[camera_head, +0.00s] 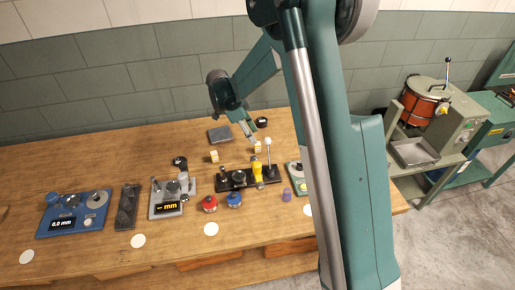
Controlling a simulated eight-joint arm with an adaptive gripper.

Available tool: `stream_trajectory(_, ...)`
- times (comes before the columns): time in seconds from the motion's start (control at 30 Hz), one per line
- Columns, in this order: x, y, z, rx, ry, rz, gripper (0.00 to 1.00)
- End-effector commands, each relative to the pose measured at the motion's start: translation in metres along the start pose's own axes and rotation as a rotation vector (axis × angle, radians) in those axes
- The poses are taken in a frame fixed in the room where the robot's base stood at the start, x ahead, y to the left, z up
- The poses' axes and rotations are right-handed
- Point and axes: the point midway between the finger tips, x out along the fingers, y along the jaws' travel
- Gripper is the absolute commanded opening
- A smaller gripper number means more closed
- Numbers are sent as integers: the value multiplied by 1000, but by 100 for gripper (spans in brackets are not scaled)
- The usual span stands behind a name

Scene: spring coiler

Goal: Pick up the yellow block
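A small pale yellow block (258,147) stands on the wooden table just below and right of my gripper's tip. A second small yellowish block (214,156) sits on the table further left. My gripper (252,138) points down and to the right, close to the first block. At this size I cannot tell whether it touches that block or whether its fingers are open or shut.
A black-based device with a yellow handle (257,171) stands in front of the blocks. A dark square plate (220,135) lies behind. Red (209,204) and blue (234,199) round items and gauges (73,213) occupy the front. My arm hides the table's right part.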

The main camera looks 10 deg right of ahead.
Motion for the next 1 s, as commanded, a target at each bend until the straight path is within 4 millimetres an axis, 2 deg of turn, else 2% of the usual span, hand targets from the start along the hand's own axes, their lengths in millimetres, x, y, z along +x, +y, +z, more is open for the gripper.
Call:
stream_trajectory(0.3,23,0,0,0,0,0,35)
stream_trajectory(0.77,28,0,0,0,0,0,35)
stream_trajectory(1.0,51,-1,-1,0,0,0,35)
